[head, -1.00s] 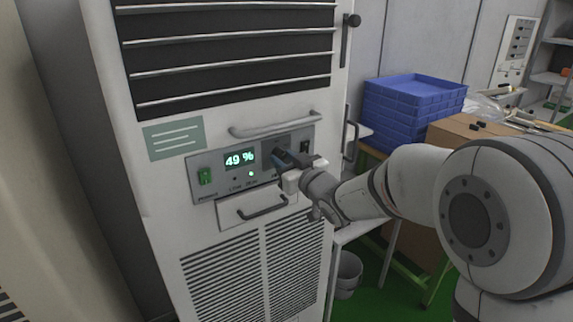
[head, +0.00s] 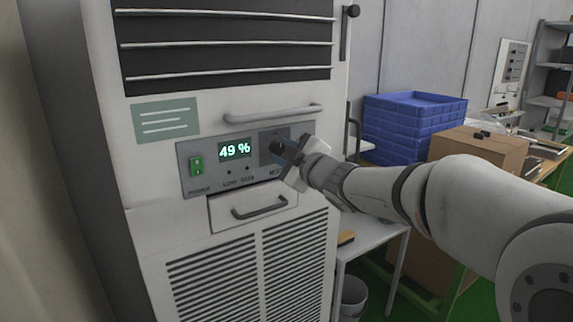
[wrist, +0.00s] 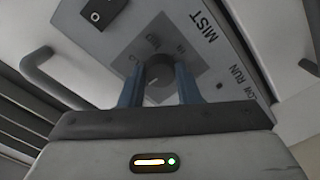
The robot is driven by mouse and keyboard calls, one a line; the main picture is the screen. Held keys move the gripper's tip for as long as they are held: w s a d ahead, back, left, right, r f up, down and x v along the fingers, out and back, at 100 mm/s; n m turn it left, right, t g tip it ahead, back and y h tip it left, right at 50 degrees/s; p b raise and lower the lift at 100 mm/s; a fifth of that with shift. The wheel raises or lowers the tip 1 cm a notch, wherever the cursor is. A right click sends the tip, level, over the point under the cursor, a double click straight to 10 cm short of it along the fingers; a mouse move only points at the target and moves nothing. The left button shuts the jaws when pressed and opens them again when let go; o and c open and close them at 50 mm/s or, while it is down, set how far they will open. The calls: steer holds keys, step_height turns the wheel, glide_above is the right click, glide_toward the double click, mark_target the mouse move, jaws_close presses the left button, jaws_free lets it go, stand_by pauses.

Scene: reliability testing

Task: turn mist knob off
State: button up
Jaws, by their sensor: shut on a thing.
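The mist knob (wrist: 158,72) is a round dark dial on a grey square plate, with the word MIST printed beside it in the wrist view. My gripper (wrist: 158,88) has its two blue fingers on either side of the knob and is shut on it. In the head view my gripper (head: 281,150) reaches the right part of the cabinet's control panel (head: 212,174) and partly covers the knob. The display (head: 234,150) reads 49 %. The RUN lamp (head: 247,168) looks dark. The exact knob setting is hard to read.
A green power switch (head: 197,166) sits at the panel's left. A handle (head: 272,114) runs above the panel and a drawer with a handle (head: 260,207) is below. Blue crates (head: 412,122) and a cardboard box (head: 478,150) stand at right, behind my arm.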

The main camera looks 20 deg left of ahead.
steer(key=shift+n+b, duration=0.5)
steer(key=shift+n, duration=0.4)
steer(key=o, duration=1)
steer(key=shift+c, duration=0.2)
steer(key=shift+s, duration=0.1)
steer(key=v, duration=0.7)
steer(key=shift+s+d, duration=0.2)
steer(key=shift+d, duration=0.1)
